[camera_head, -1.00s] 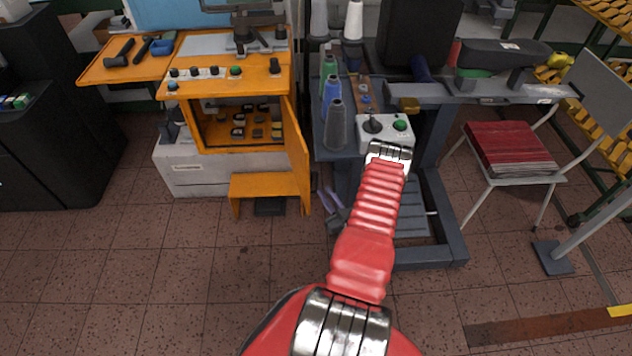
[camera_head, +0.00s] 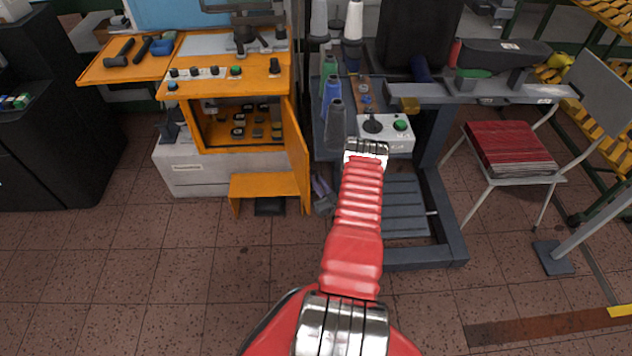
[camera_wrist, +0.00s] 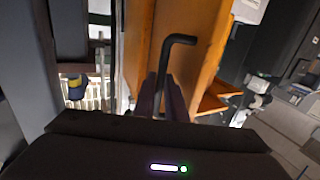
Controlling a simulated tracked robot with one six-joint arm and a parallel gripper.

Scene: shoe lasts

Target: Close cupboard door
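The orange cupboard (camera_head: 239,151) stands left of centre in the head view with its front open. Its orange door (camera_head: 298,155) is swung out on the right side, seen nearly edge-on; it also shows in the wrist view (camera_wrist: 202,60). A black bent handle (camera_wrist: 179,40) stands out by the door in the wrist view. My gripper (camera_wrist: 161,88) has its two dark purple fingers close together, one on each side of the handle's lower end. In the head view my gripper (camera_head: 322,192) is small, beside the door's outer side.
Small objects sit on the cupboard's inside shelf. A grey machine stand (camera_head: 455,240) with thread cones and a control box (camera_head: 386,134) stands right of the door. A low orange step (camera_head: 268,186) is under the cupboard. The floor in front is free.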

